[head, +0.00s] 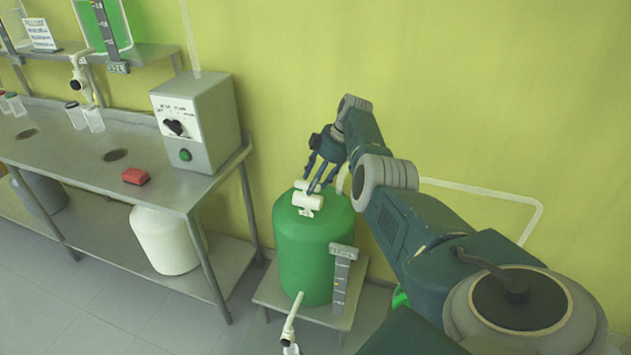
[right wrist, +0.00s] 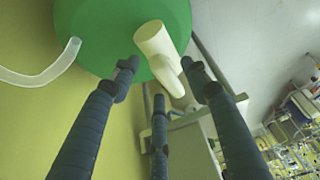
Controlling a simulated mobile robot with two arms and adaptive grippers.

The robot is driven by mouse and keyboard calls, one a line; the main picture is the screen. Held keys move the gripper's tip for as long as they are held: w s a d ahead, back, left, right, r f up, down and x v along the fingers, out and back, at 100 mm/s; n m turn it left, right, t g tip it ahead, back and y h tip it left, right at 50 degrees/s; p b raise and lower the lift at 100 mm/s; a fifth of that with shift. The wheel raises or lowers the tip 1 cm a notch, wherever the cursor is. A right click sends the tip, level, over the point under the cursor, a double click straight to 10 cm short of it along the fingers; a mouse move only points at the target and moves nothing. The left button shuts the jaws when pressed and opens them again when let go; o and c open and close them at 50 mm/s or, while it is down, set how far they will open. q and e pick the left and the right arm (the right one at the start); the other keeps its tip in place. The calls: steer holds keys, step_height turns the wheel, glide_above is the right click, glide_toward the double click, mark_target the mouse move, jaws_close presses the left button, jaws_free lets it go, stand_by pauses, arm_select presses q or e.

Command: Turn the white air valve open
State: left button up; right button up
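The white valve (head: 308,201) sits on top of the green tank (head: 300,250), which stands on a low metal stand. In the right wrist view the white valve (right wrist: 154,40) shows as a thick cylinder with a narrower lever-like part angled down from it. My right gripper (head: 316,184) is above the valve, fingers pointing down at it. In the right wrist view the right gripper (right wrist: 162,76) has its three fingers spread, with the valve in the space between and beyond the tips. Contact cannot be made out. My left gripper is not in view.
A metal bench (head: 85,165) at left holds a control box (head: 200,120) and a red block (head: 136,176). A white container (head: 165,240) is on its lower shelf. Another white valve-like fitting (head: 290,330) rises in front of the stand. A pale hose (right wrist: 45,75) leaves the tank.

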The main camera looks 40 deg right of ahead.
steer(key=shift+r, duration=0.1)
steer(key=v, duration=1.1)
steer(key=shift+s+r, duration=0.25)
steer(key=shift+r, duration=0.1)
steer(key=shift+d, duration=0.1)
